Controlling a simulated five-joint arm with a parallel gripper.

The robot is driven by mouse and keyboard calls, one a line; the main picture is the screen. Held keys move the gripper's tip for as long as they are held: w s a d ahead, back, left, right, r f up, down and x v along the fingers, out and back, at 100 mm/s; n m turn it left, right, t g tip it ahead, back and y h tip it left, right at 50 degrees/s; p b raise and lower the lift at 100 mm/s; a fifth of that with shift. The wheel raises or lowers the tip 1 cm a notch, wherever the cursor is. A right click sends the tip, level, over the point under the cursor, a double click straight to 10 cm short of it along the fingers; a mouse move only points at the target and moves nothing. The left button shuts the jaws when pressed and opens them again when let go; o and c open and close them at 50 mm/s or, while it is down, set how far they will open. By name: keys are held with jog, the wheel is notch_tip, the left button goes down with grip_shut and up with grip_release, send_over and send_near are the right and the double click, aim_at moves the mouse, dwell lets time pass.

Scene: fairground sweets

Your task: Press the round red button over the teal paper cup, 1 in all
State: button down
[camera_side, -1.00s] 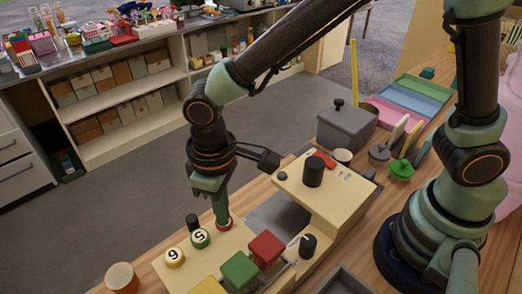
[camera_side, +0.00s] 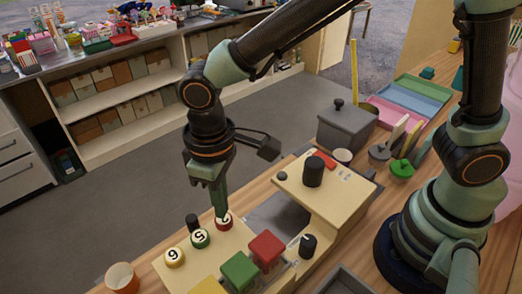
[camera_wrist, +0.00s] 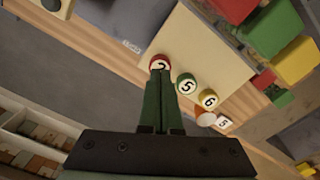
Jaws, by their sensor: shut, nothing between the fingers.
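The round red button (camera_side: 224,223) with a number on its pale top stands at the right end of a row on the cream machine. It also shows in the wrist view (camera_wrist: 159,62), right at my fingertips. My gripper (camera_side: 220,214) is shut and empty, pointing down at the button's far edge. Its closed fingers (camera_wrist: 160,74) overlap the button's edge in the wrist view; I cannot tell whether they touch it. A green button (camera_side: 200,238) marked 5 and a yellow button (camera_side: 174,257) marked 6 stand beside it. I cannot make out a teal paper cup.
An orange cup (camera_side: 122,277) stands at the table's left end. Red (camera_side: 266,248) and green (camera_side: 240,270) blocks stand in front of the buttons. A raised cream housing with a black knob (camera_side: 314,172) is to the right. A grey lidded box (camera_side: 346,127) stands behind.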

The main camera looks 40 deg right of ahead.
jog(key=shift+r, duration=2.5)
jog(key=shift+d+r, duration=0.1)
jog(key=d+r+m+t, duration=0.2)
jog(key=d+r+m, duration=0.1)
jog(key=d, duration=1)
jog(key=d+r+m+t, duration=0.3)
jog(key=d+r, duration=0.1)
jog(key=d, duration=0.9)
jog(key=shift+s+t, duration=0.15)
jog(key=shift+t, duration=0.15)
